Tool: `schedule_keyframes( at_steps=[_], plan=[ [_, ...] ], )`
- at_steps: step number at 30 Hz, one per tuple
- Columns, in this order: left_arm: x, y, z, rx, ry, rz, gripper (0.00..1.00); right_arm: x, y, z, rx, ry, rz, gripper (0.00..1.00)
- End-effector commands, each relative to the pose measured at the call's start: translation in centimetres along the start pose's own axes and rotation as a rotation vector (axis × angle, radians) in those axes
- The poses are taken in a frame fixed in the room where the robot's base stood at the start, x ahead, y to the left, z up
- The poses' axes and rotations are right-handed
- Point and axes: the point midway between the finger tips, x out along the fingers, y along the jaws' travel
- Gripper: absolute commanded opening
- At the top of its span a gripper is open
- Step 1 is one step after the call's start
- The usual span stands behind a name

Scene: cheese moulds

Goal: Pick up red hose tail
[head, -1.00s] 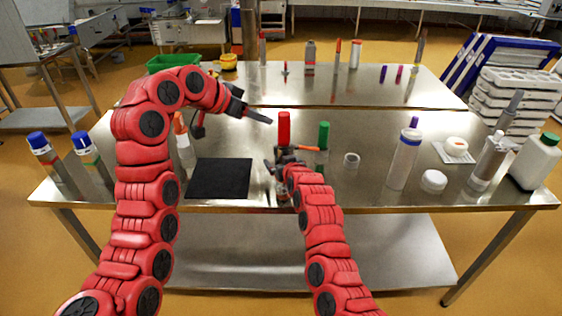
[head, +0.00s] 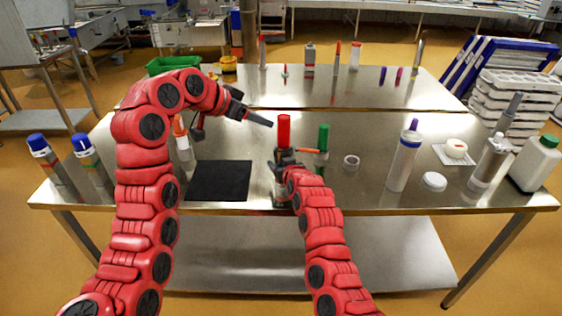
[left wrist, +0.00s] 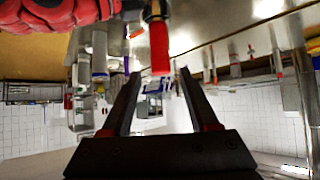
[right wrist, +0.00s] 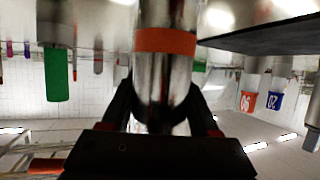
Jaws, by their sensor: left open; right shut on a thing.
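The red hose tail (head: 284,129), a metal cylinder with a red upper end, stands upright near the table's front middle. My right gripper (head: 286,158) is shut around its metal body, below the red end. In the right wrist view, the shiny body with an orange band (right wrist: 165,41) lies between the closed fingers (right wrist: 160,92). My left gripper (head: 266,121) is open and empty, left of the red end. In the left wrist view, the red end (left wrist: 159,48) shows beyond the open fingers (left wrist: 160,73). My right gripper hides part of the body.
A green-topped item (head: 323,136) stands close on the right. A black mat (head: 220,180) lies to the left. A ring (head: 351,161), a purple-capped tube (head: 404,158) and a white lid (head: 433,181) stand farther right on the steel table.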

Motion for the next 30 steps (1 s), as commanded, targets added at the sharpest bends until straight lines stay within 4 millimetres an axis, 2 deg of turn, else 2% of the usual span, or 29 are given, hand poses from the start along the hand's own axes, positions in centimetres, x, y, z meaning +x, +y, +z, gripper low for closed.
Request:
schedule_keyframes(
  at_steps=[1,2,3,10,13,16,20,27,30],
  plan=[
    [0.2,0.1,-0.1,0.0,0.009,0.0,0.72,0.0,0.0,0.0,0.0,0.0,0.0,0.0],
    [0.4,0.2,-0.3,0.0,0.019,-0.001,0.77,0.0,0.0,0.0,0.0,0.0,0.0,0.0],
    [0.7,0.3,-0.6,-0.002,0.039,-0.005,0.78,0.0,0.0,0.0,0.0,0.0,0.0,0.0],
    [3.8,1.9,-3.1,-0.039,0.269,-0.071,0.78,0.0,0.0,0.0,0.0,0.001,0.0,0.0],
    [4.9,2.7,-3.3,-0.072,0.383,-0.128,0.78,0.0,0.0,0.0,0.0,0.001,0.0,0.0],
    [5.4,3.3,-2.7,-0.104,0.477,-0.198,0.78,0.0,0.0,0.0,0.0,0.0,0.0,0.0],
    [5.5,3.9,-0.9,-0.134,0.56,-0.295,0.78,0.0,0.0,0.0,0.0,0.0,0.0,0.0],
    [4.3,4.7,1.9,-0.15,0.639,-0.426,0.78,0.0,0.0,0.0,0.0,0.0,0.0,0.0],
    [4.0,4.7,2.3,-0.15,0.65,-0.449,0.78,0.0,0.0,0.0,0.0,0.0,0.0,0.0]
  ],
)
